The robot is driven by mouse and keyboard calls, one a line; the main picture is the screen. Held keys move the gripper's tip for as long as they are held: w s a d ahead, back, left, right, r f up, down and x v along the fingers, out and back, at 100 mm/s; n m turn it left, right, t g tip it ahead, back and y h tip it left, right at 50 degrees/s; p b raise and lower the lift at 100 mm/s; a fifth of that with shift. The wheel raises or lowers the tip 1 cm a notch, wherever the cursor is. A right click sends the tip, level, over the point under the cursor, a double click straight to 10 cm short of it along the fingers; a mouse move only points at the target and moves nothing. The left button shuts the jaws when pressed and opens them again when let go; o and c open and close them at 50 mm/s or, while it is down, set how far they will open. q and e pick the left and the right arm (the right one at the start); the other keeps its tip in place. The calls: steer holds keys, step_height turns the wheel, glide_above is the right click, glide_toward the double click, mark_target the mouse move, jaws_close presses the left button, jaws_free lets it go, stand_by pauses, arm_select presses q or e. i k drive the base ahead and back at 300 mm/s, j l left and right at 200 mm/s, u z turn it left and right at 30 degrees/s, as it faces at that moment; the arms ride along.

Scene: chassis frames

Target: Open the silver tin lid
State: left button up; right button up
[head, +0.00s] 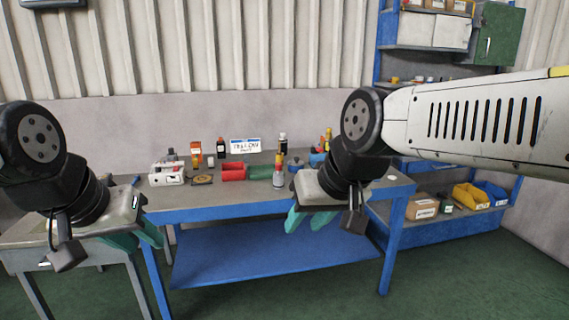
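My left gripper (139,238) hangs in front of the bench's left end, its teal fingers apart and nothing seen between them. My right gripper (308,218) is over the bench's front edge at the right, its teal fingers also apart with nothing seen between them. A small silver-grey cylinder (278,179) stands upright on the blue bench (228,203), just left of my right gripper; it may be the silver tin. It is too small to make out a lid clearly. Both grippers appear clear of it. My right gripper and wrist hide part of the bench's right side.
Red bins (233,170), a green item (259,172), a white device (167,174), bottles (283,143) and a sign (245,146) crowd the bench's back. A grey table (27,259) adjoins at left. Shelves with boxes (422,207) and yellow bins (470,196) stand right.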

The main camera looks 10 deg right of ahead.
mark_target(296, 162)
steer(key=i+l, duration=0.3)
steer(key=i, duration=0.2)
steer(key=i+l, duration=0.3)
steer(key=i, duration=0.2)
steer(key=i+l, duration=0.3)
steer(key=i, duration=0.15)
steer(key=i+l, duration=0.35)
steer(key=i, duration=0.15)
steer(key=i+l, duration=0.3)
steer(key=i, duration=0.2)
